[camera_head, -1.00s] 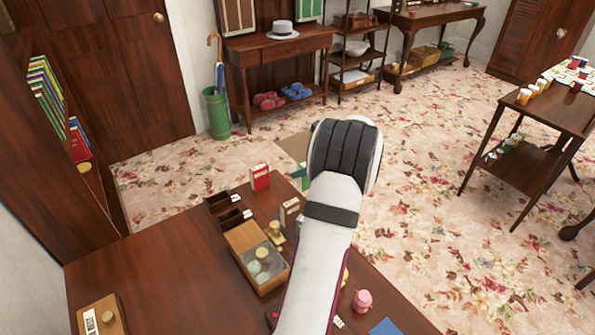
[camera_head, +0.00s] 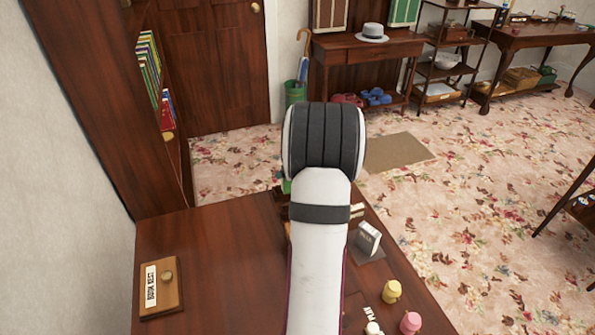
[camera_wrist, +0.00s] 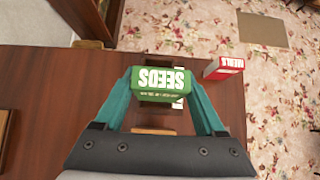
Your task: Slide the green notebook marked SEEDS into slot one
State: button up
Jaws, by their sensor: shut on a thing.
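The green notebook (camera_wrist: 160,85) with white SEEDS lettering is between the two teal fingers of my gripper (camera_wrist: 163,88) in the wrist view, its lettering upside down. The gripper is shut on it. The notebook appears over the desk, above a dark holder (camera_wrist: 177,102) with white labels that it partly covers. I cannot tell whether they touch or which slot is under it. In the head view my arm hides the fingers and most of the holder; only a small green patch (camera_head: 286,187) shows beside the wrist.
A red notebook (camera_wrist: 223,68) stands right of the green one in the wrist view. A wooden BOOK REST block (camera_head: 160,288) sits at the desk's left. The desk's left middle is clear.

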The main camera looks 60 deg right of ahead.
jog(key=shift+f, duration=2.9)
jog(key=shift+f, duration=2.1)
jog(key=o, duration=1.4)
jog(key=shift+c, duration=0.2)
jog(key=v, duration=1.5)
jog(key=shift+s+a+r, duration=0.2)
jog(key=shift+r, duration=0.05)
